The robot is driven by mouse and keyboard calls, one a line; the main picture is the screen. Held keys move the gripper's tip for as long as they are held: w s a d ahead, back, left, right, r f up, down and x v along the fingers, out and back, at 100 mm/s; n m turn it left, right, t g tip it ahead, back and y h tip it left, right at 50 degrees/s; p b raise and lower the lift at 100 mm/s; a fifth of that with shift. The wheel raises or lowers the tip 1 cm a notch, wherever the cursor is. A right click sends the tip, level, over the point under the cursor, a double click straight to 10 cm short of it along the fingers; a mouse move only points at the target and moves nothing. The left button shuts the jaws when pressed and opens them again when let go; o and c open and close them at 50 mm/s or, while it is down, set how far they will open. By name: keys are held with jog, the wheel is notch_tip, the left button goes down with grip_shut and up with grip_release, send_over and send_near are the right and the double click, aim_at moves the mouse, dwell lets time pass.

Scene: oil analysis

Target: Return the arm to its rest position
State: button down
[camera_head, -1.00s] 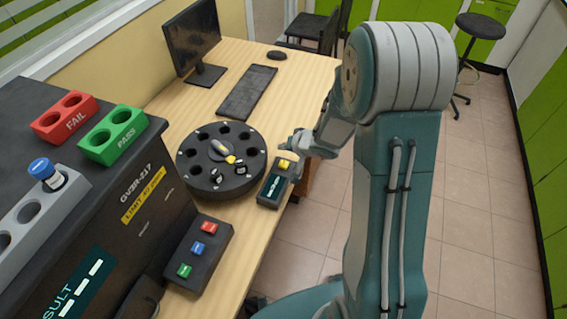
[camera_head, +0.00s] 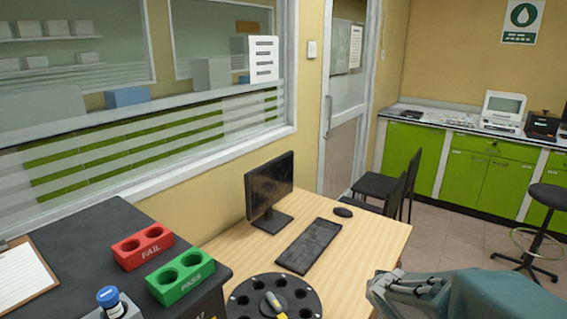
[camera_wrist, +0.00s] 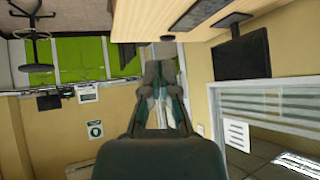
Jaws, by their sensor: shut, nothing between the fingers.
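My gripper (camera_wrist: 160,72) shows in the wrist view, its fingers together and holding nothing. The gripper is clear of these, in open air. In the head view only a teal and grey part of my arm (camera_head: 470,295) shows at the lower right, beside the desk. The gripper itself cannot be made out there.
The desk holds a monitor (camera_head: 268,188), a keyboard (camera_head: 309,246), a mouse (camera_head: 343,212) and a round black carousel (camera_head: 240,300). At left stand the red FAIL holder (camera_head: 143,246), the green PASS holder (camera_head: 181,277) and a blue-capped bottle (camera_head: 109,298). Chairs and a stool (camera_head: 548,196) stand beyond.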

jog(key=s+a+r+n+g, duration=0.1)
jog(key=s+r, duration=0.2)
jog(key=s, duration=0.4)
jog(key=s+a+r+n+g, duration=0.1)
jog(key=s+a+r, duration=0.1)
jog(key=s, duration=0.6)
jog(key=s+a+r+g+y, duration=0.1)
jog(key=s+r, duration=0.3)
jog(key=s, duration=0.4)
jog(key=shift+s+a+r+n, duration=0.15)
jog(key=shift+a+r+n, duration=0.2)
jog(key=shift+a, duration=0.25)
dwell(0.9)
